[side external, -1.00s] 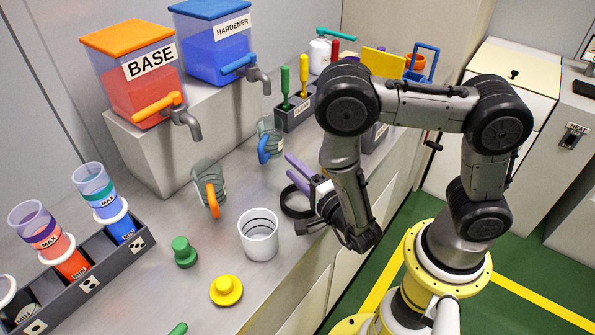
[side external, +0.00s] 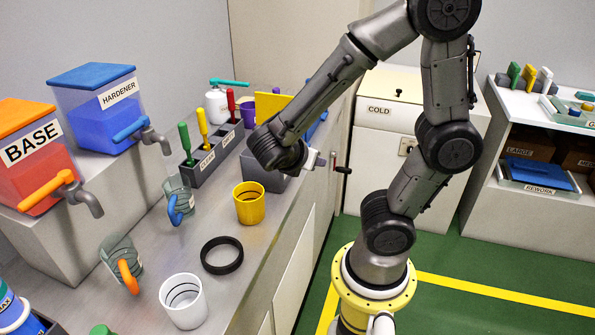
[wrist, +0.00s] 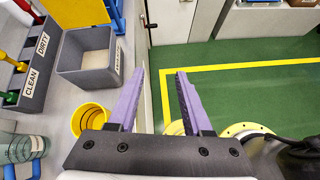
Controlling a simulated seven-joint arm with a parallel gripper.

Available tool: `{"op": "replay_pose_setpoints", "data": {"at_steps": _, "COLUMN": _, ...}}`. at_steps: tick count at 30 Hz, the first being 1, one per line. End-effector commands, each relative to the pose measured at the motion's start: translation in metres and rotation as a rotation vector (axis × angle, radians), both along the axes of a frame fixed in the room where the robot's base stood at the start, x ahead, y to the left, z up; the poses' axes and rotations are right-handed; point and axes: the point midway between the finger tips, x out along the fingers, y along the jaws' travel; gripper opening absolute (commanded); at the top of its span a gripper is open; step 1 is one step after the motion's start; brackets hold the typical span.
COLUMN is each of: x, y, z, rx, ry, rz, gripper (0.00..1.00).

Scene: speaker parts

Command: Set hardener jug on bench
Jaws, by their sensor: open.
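The hardener jug (side external: 176,204), clear grey-green with a blue handle, stands upright on the metal bench (side external: 215,218), below and in front of the blue hardener dispenser's tap. It also shows at the lower left edge of the wrist view (wrist: 14,150), partly cut off. My gripper (wrist: 160,73) is open, with nothing between its two purple fingers. In the wrist view it points past the bench's edge towards the green floor, apart from the jug. In the side view, my wrist hides the fingers.
A yellow cup (side external: 249,207), a black ring (side external: 222,268), a white cup (side external: 183,302) and an orange-handled jug (side external: 118,262) are on the bench. A grey bin (wrist: 90,72) and the clean/dirty tool holder (side external: 210,160) stand near my wrist. Green floor lies beyond the edge.

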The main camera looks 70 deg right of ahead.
Motion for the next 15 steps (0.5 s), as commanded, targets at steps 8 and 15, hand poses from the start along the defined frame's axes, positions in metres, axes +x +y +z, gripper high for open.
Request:
{"op": "replay_pose_setpoints", "data": {"at_steps": 8, "x": -0.027, "y": 0.08, "z": 0.015, "rx": 0.656, "ry": -0.756, "rz": -0.717, "gripper": 0.5}}
{"op": "replay_pose_setpoints", "data": {"at_steps": 15, "x": -0.017, "y": 0.124, "z": 0.052, "rx": 1.008, "ry": -1.061, "rz": -1.051, "gripper": 0.5}}
